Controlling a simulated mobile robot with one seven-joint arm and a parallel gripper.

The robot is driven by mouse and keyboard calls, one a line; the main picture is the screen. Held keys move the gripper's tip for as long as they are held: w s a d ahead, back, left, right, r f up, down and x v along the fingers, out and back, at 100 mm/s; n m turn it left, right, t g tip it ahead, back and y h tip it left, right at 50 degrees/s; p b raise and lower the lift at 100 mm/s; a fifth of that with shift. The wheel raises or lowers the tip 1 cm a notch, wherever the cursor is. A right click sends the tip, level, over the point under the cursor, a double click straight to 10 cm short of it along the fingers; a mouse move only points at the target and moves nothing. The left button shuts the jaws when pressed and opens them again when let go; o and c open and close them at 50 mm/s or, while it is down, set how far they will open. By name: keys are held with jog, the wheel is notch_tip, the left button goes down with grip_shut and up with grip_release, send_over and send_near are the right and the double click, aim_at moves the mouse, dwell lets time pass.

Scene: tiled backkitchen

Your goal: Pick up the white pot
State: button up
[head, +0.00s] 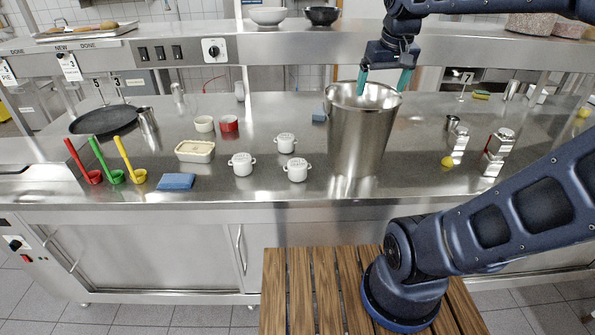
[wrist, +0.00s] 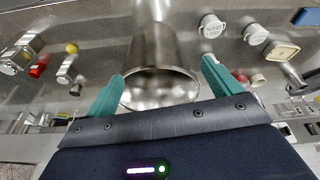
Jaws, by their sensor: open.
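Several small white lidded pots with side handles stand on the steel counter in the head view: one at the left (head: 242,164), one at the back (head: 286,143) and one at the front (head: 297,170). My gripper (head: 385,80) has teal fingers, open and empty, above the tall steel bucket (head: 358,130). In the wrist view the bucket's mouth (wrist: 160,88) lies between the fingers. The pots stand left of my gripper, clear of it.
A cream rectangular dish (head: 195,151), a blue sponge (head: 176,181) and coloured ladles (head: 112,170) are left of the pots. White and red bowls (head: 229,123) stand behind. A steel shelf (head: 260,48) runs above the counter. Metal shakers (head: 496,150) stand at right.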

jog(key=w+a+n+g, duration=0.2)
jog(key=w+a, duration=0.5)
jog(key=a, duration=0.1)
jog(key=n+g, duration=0.1)
jog(key=n, duration=0.2)
send_over(297, 163)
notch_tip(297, 163, down, 25)
jog(key=shift+f, duration=0.15)
jog(key=shift+w+d+f, duration=0.1)
jog(key=shift+f, duration=5.3)
jog(key=shift+c, duration=0.2)
jog(key=c, duration=1.2)
jog(key=shift+r, duration=0.15)
